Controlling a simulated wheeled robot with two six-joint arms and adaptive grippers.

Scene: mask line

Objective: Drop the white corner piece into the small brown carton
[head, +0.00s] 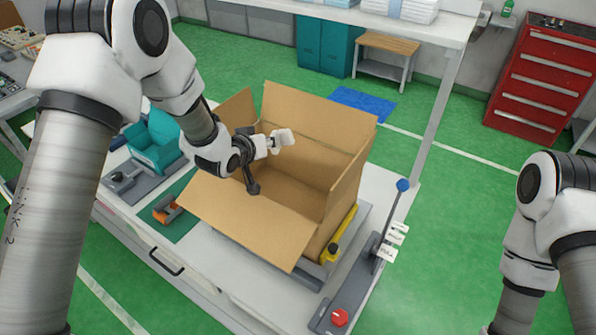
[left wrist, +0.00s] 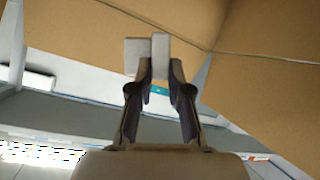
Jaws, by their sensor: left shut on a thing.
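The brown carton (head: 240,221) stands open on the worktable, its flaps spread outward. My left gripper (head: 266,145) reaches in from the left and is over the carton's opening. It is shut on the white corner piece (head: 283,138), which sticks out past the fingertips. In the left wrist view the white corner piece (left wrist: 161,50) sits between the fingertips (left wrist: 158,72), with brown cardboard beyond. How high the piece is above the carton floor I cannot tell. My right arm shows at the right, but its gripper is out of view.
A teal bin (head: 155,145) and an orange-handled tool (head: 167,209) lie left of the carton. A lever with a blue knob (head: 403,185) and a red button (head: 339,317) stand on its right. A red tool cabinet (head: 543,80) is at the back right.

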